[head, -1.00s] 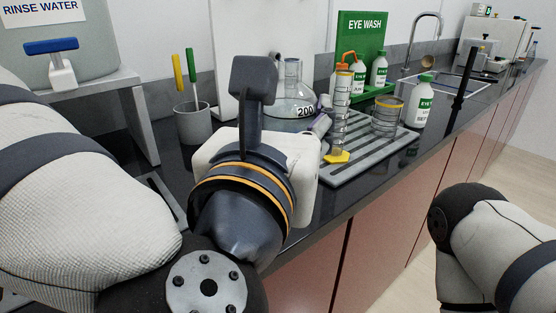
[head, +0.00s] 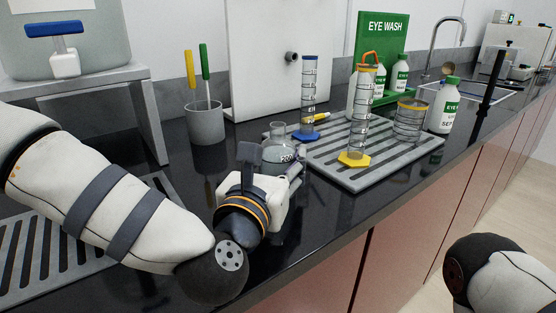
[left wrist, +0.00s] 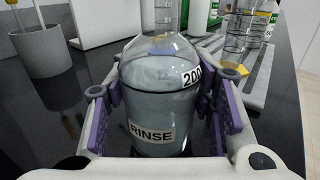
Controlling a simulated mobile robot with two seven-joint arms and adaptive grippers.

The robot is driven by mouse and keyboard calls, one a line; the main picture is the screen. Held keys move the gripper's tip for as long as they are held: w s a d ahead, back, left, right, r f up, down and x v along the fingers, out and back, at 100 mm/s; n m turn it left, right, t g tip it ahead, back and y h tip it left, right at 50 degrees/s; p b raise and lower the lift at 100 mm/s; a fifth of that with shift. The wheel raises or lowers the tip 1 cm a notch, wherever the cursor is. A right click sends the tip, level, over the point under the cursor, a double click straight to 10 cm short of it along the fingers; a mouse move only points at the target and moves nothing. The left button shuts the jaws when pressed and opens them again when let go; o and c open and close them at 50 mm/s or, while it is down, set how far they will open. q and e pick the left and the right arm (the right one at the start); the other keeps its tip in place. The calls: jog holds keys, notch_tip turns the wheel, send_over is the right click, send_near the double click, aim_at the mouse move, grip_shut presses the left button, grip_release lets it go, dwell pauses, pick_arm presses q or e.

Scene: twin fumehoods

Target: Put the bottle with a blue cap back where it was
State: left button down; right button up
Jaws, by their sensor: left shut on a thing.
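My left gripper (head: 272,182) is shut on a clear round-shouldered bottle (head: 287,157) of grey-blue liquid, near the front edge of the dark counter. In the left wrist view, purple finger pads stand on both sides of the bottle (left wrist: 160,95), which reads RINSE and 200. The bottle is upright; I cannot tell whether its base touches the counter. No blue cap shows on it, and its neck looks open in the head view. My right gripper is not in view; only part of my right arm shows at lower right.
A grey ribbed mat (head: 370,172) holds a blue-based cylinder (head: 308,95), a yellow-based cylinder (head: 361,115) and a beaker (head: 409,120). A grey cup (head: 206,123) stands left.

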pick_arm(q)
jog(key=shift+f, duration=0.1)
jog(key=c, duration=0.7)
grip_release()
jog(key=shift+c, duration=0.2)
